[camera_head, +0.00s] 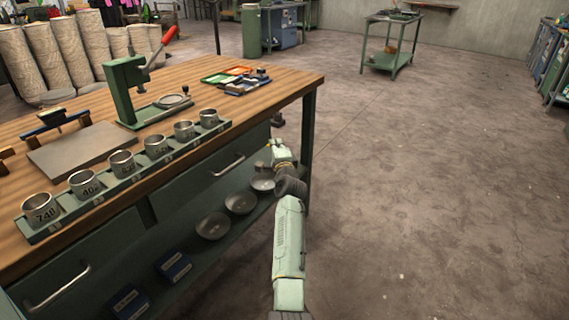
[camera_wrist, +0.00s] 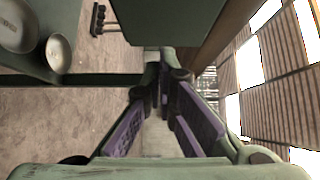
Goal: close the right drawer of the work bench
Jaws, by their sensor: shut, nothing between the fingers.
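The work bench (camera_head: 285,85) has a wooden top and two green drawers at its front. The right drawer (camera_head: 195,184) has a metal bar handle (camera_head: 228,165); how far it stands out from the bench is hard to tell. My gripper (camera_head: 279,148) is by the right end of this drawer, below the bench top. In the wrist view my gripper (camera_wrist: 161,62) has its fingers together and empty, with a green panel (camera_wrist: 165,20) just ahead. I cannot tell whether the tips touch it.
The left drawer (camera_head: 85,265) is at lower left. Metal bowls (camera_head: 213,226) and blue boxes (camera_head: 174,266) lie on the shelf below. A row of metal cups (camera_head: 122,163) and a green press (camera_head: 125,90) stand on top. The floor to the right is clear.

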